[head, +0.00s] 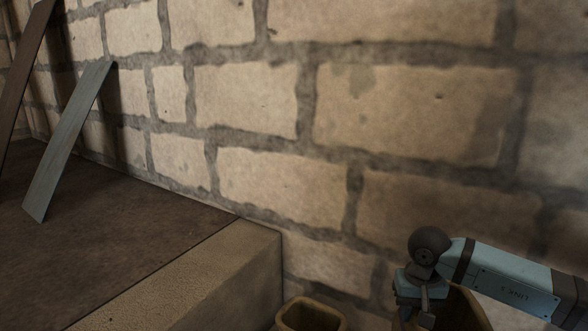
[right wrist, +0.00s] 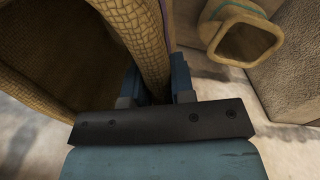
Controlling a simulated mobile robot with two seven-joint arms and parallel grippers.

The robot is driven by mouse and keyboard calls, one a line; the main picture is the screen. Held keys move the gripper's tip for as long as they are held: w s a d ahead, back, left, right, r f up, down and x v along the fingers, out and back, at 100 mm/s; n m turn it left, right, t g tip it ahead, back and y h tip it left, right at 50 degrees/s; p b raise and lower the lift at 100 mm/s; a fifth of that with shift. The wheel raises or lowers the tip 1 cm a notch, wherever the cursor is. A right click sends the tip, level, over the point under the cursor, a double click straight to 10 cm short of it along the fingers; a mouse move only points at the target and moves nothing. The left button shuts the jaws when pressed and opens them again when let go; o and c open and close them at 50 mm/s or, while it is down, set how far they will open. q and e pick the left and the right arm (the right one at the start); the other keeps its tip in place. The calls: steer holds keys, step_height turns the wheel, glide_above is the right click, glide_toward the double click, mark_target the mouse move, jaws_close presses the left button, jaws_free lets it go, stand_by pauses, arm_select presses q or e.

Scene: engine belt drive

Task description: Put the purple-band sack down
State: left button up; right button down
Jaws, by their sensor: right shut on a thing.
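My right gripper (head: 420,313) is at the lower right of the head view, pointing down. In the right wrist view my right gripper (right wrist: 156,88) is shut on the rim wall of a woven tan sack (right wrist: 138,35). A thin purple strip shows on this sack's outer side, so it appears to be the purple-band sack. It is open-topped, and its dark inside fills the left of that view. Part of it shows behind the gripper in the head view (head: 463,312). Its base is hidden, and I cannot tell whether it touches the floor. My left gripper is out of view.
A second open sack (right wrist: 245,42) stands apart to the right in the wrist view, beside a stone block (right wrist: 293,65). An open sack rim (head: 312,315) shows at the head view's bottom. A raised stone ledge (head: 190,282) and planks (head: 70,140) are left; a brick wall (head: 250,100) stands behind.

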arm_select(q)
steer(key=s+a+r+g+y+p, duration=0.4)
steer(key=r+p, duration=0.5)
steer(key=p, duration=2.5)
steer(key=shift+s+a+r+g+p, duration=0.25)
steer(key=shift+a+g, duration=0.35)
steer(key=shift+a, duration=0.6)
arm_select(e)
steer(key=s+r, duration=0.3)
steer(key=r, duration=0.7)
steer(key=s+r, duration=0.4)
steer(key=r, duration=0.6)
steer(key=s+r+n, duration=0.1)
steer(key=s+r, duration=0.2)
steer(key=r, duration=0.8)
steer(key=shift+s+a, duration=0.35)
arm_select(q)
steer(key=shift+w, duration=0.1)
